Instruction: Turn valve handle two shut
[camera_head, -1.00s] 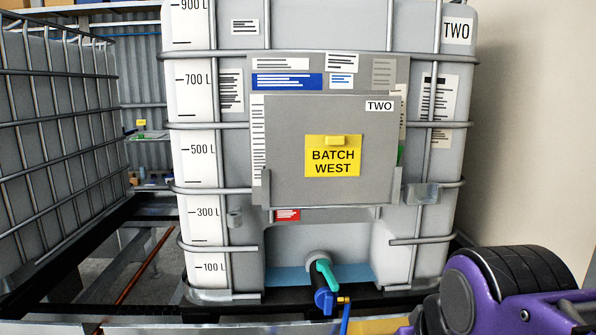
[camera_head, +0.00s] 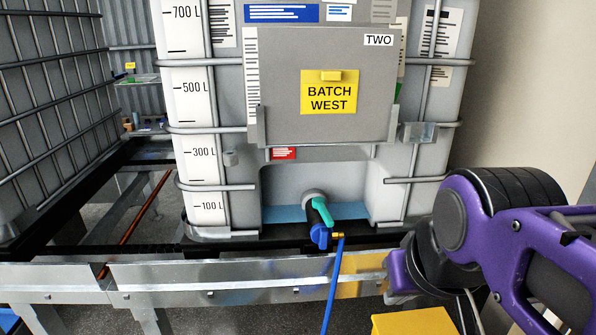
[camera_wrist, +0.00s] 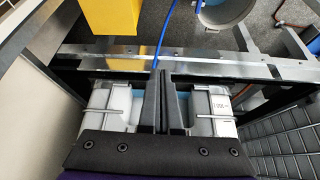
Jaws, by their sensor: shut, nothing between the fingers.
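The teal valve handle (camera_head: 323,213) is on the outlet at the bottom front of the tank labelled TWO (camera_head: 375,215). It slants down to the right across the dark valve body. A blue fitting (camera_head: 320,236) and a blue hose (camera_head: 333,285) hang below it. My gripper (camera_wrist: 163,78) shows in the wrist view with its two dark fingers together and nothing between them. It is over the metal rail area in front of the tank. The handle is not visible in the wrist view, where my fingers cover the middle. In the head view my arm is right of the valve.
A metal rail (camera_head: 230,275) runs along the front, below the valve. A yellow box (camera_head: 415,321) stands at the lower right, near my arm. A caged tank (camera_head: 50,110) is at left. A grey panel with a yellow BATCH WEST sign (camera_head: 329,93) covers the tank's middle.

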